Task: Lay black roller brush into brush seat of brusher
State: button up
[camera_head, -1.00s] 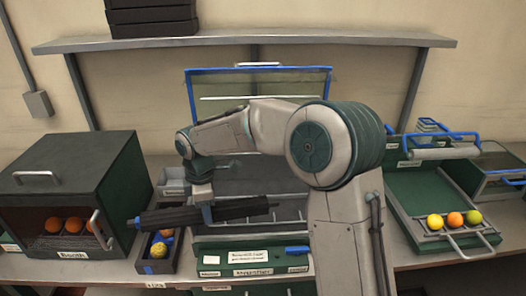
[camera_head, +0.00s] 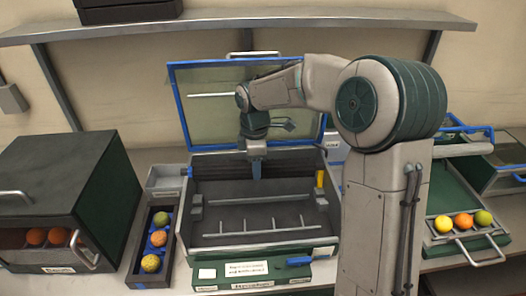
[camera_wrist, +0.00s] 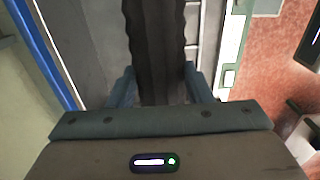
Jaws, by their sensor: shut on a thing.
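The brusher (camera_head: 186,232) stands in the middle of the bench with its blue-edged lid (camera_head: 215,115) raised. Small grey brackets (camera_head: 196,201) sit at the two sides inside it, and rods and pins cross its floor; I cannot tell for certain which part is the brush seat. My gripper (camera_head: 256,172) hangs over the back part of the open brusher. In the wrist view the black roller brush (camera_wrist: 155,45) lies between my gripper's fingers (camera_wrist: 162,88), which are shut on it.
A dark green box with oranges (camera_head: 75,180) stands at the left. A narrow tray with fruit (camera_head: 132,265) sits beside the brusher. A green tray with several fruits (camera_head: 447,190) is at the right, behind my arm. A shelf (camera_head: 270,20) runs above.

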jog(key=shift+w+d+r, duration=0.1)
jog(key=shift+w+d, duration=0.05)
jog(key=shift+d, duration=0.05)
jog(key=shift+w+d+f+b, duration=0.1)
jog(key=shift+d+f+b, duration=0.4)
jog(key=shift+f+b, duration=0.3)
jog(key=shift+a+f+b, duration=0.15)
jog(key=shift+f+b, duration=4.55)
jog(key=shift+f, duration=1.95)
jog(key=shift+f, duration=0.2)
jog(key=shift+d+f, duration=0.1)
jog(key=shift+d, duration=0.1)
jog(key=o, duration=1.2)
jog(key=shift+c, duration=0.2)
